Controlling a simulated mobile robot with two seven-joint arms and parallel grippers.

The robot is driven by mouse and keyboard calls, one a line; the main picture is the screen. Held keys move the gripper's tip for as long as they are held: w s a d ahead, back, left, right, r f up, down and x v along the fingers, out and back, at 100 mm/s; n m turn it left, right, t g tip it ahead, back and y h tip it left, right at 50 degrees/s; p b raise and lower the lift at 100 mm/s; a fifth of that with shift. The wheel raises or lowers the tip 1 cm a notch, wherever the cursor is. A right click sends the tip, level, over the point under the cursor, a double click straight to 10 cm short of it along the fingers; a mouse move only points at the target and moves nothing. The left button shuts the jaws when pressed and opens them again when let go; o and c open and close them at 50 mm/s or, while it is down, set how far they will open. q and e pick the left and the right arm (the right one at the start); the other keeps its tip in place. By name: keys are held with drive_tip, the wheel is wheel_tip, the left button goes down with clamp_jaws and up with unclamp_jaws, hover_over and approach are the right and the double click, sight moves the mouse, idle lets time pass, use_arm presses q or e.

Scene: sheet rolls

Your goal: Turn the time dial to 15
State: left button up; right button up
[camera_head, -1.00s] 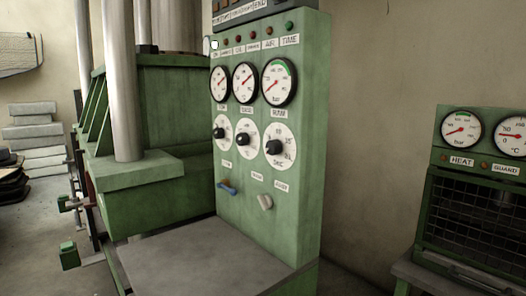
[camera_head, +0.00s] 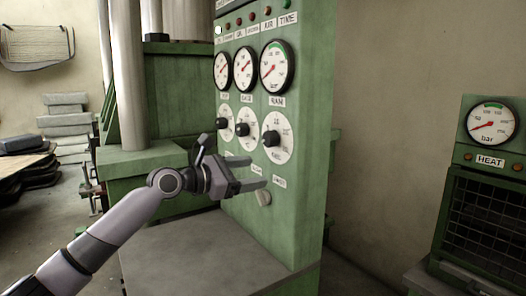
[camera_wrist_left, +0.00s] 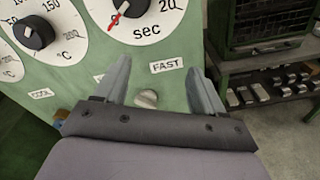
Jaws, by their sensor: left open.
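The time dial is a black knob on a round white scale marked sec (camera_head: 284,150), the right one of three dials on the green panel. In the left wrist view its scale (camera_wrist_left: 152,18) is cut by the top edge, and the knob's red pointer points to the lower left. My left gripper (camera_head: 258,172) is open and empty, just below this dial in front of the panel. In the left wrist view its two fingers (camera_wrist_left: 158,70) stand apart on either side of the FAST label, below the dial. My right gripper is not in view.
A pale knob (camera_head: 264,198) sits below the gripper on the panel. Two °C dials (camera_head: 243,129) are left of the time dial, with gauges (camera_head: 276,67) above. A grey ledge (camera_head: 200,255) juts out below. A green heater cabinet (camera_head: 490,180) stands at the right.

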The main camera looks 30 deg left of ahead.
sight(266, 139)
use_arm(q)
wheel_tip(266, 139, up, 7)
drive_tip(key=s+a+n, duration=0.1)
drive_tip(key=a+n, duration=0.1)
drive_tip(key=n, duration=0.1)
drive_tip(key=shift+t+h, duration=0.3)
drive_tip(key=shift+t, duration=0.1)
drive_tip(key=p+x, duration=0.2)
drive_tip(key=x, duration=0.3)
drive_tip(key=shift+w+d, duration=0.2)
drive_tip(key=shift+w, duration=0.1)
drive_tip(key=shift+w+d, duration=0.25)
drive_tip(key=shift+w, duration=0.35)
drive_tip(key=c, duration=1.1)
